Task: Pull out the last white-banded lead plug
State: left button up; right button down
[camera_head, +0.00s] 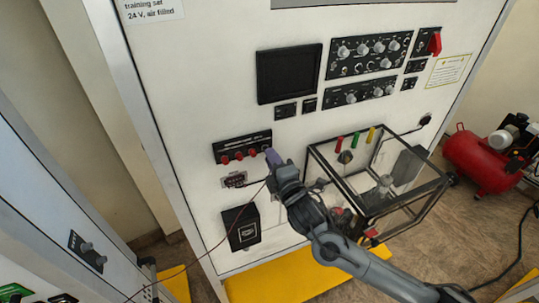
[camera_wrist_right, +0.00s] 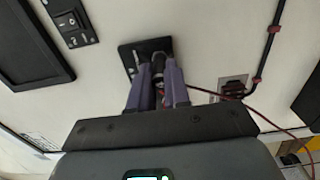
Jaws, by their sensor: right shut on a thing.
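My right gripper (camera_head: 272,160) is at the right end of the black socket strip (camera_head: 238,149) on the white panel. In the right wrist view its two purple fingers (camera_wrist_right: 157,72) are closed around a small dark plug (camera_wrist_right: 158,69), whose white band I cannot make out. The plug's tip is close to the black socket plate (camera_wrist_right: 127,54); whether it is still seated is hidden. In the head view the fingers cover the plug. A thin dark red lead (camera_head: 215,246) hangs in a curve down to the left. My left gripper is not in view.
Below are a small connector (camera_head: 234,180) with a cable and a black box (camera_head: 241,227). A clear framed case (camera_head: 385,213) stands close on the right of my arm. A red compressor (camera_head: 478,162) stands farther right.

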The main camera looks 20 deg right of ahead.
jog(key=shift+s, duration=0.15)
jog(key=shift+s+d+p, duration=0.15)
jog(key=shift+s+p, duration=0.3)
jog(key=shift+s, duration=1.9)
